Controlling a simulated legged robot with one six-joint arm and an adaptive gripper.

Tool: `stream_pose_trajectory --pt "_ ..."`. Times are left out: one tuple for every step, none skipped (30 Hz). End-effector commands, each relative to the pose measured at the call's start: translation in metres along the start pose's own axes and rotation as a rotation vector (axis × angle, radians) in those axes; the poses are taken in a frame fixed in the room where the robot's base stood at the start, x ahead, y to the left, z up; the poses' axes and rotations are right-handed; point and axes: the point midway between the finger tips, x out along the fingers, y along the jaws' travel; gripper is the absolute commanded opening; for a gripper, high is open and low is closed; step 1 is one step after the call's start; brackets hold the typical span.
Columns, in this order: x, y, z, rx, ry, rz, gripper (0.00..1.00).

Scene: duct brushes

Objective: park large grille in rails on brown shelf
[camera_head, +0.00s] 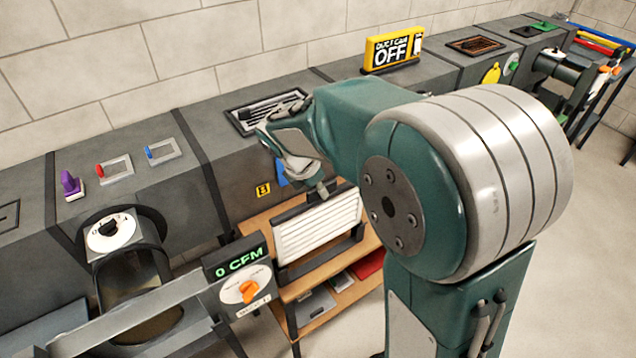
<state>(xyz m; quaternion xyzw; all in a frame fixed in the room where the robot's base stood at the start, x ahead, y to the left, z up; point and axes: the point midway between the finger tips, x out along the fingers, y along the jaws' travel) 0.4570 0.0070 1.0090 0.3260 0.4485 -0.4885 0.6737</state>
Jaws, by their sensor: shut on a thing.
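The large grille (318,230) is a white panel with horizontal slats. It stands slightly tilted between dark rails (322,259) on the top board of the brown shelf (262,222). Whether it sits fully down in the rails cannot be made out. My gripper (318,192) reaches down from above at the grille's top edge and is shut on the grille. My wrist hides part of the gripper, and the far finger is not clear.
A dark duct runs along the wall behind, with an open rectangular port (266,110) and a yellow OFF sign (393,50). A 0 CFM meter (240,275) stands close in front of the shelf's left side. The lower shelf holds a red item (368,265) and small panels.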

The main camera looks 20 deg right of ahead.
Motion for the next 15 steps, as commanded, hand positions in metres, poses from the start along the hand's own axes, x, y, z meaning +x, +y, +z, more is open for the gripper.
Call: stream_pose_trajectory --pt "0.003 0.0 -0.001 -0.001 0.0 -0.002 0.0" --pt "0.004 0.0 -0.002 -0.001 0.0 -0.002 0.0" --pt "0.006 0.0 -0.003 -0.001 0.0 -0.003 0.0" --pt "0.007 0.0 -0.004 -0.001 -0.001 -0.002 0.0" --pt "0.009 0.0 -0.004 0.0 -0.001 -0.002 0.0" --pt "0.01 0.0 -0.006 0.0 -0.002 -0.001 0.0" --pt "0.012 0.001 -0.006 0.0 -0.002 -0.001 0.0" --pt "0.013 0.001 -0.007 0.0 -0.002 -0.001 0.0" --pt "0.015 0.0 -0.007 0.0 -0.002 -0.001 0.0" --pt "0.016 0.0 -0.008 -0.001 -0.002 -0.002 0.0" --pt "0.018 0.0 -0.009 -0.001 -0.002 -0.002 0.0" --pt "0.02 0.0 -0.009 -0.001 -0.002 -0.002 0.0" --pt "0.021 0.0 -0.01 -0.002 -0.002 -0.002 0.0" --pt "0.023 0.0 -0.011 -0.001 -0.002 -0.002 0.0" --pt "0.025 0.0 -0.012 -0.001 -0.002 -0.002 0.0"
